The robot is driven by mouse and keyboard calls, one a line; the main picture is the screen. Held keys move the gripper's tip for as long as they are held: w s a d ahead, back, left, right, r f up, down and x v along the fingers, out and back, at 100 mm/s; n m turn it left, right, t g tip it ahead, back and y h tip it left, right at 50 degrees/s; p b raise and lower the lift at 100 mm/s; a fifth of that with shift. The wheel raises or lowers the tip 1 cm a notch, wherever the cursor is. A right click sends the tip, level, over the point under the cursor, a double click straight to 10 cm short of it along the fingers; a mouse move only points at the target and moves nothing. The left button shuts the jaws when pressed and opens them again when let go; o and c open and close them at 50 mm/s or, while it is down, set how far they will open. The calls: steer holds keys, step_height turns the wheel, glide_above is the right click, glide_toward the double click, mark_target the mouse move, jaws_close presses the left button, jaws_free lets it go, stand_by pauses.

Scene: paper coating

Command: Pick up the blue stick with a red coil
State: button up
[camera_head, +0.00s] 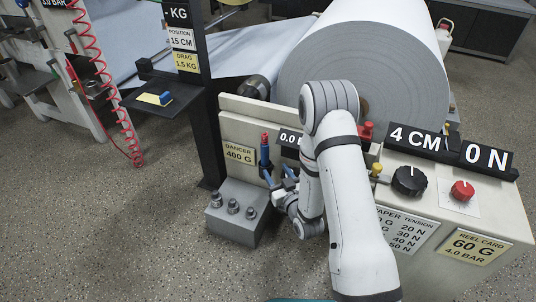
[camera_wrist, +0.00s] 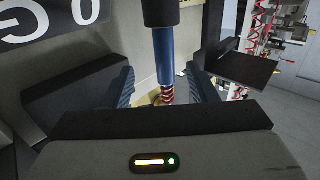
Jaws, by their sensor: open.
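The blue stick with a red coil (camera_head: 265,153) stands upright against the front of the pale machine panel, right of the "DANCER 400 G" label, with its red coil at the top. My gripper (camera_head: 279,176) is beside its lower part and open. In the wrist view, the blue stick (camera_wrist: 165,52) runs between the two spread fingers of my gripper (camera_wrist: 161,88), with a gap on each side. Its red coil shows at the end, partly hidden by the gripper body. I cannot see the fingers touching it.
A grey block with several metal weights (camera_head: 232,208) stands below left of the stick. A black post with a small shelf (camera_head: 160,98) is at left. The control panel with dials (camera_head: 410,180) is at right, and a large paper roll (camera_head: 375,60) is behind.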

mark_target(267, 158)
steer(key=b+x, duration=0.1)
steer(key=x, duration=0.2)
steer(key=b+x, duration=0.2)
steer(key=x, duration=0.2)
steer(key=shift+w+a, duration=0.1)
steer(key=shift+a, duration=0.35)
steer(key=shift+c, duration=0.3)
steer(key=c, duration=0.9)
steer(key=shift+c, duration=0.5)
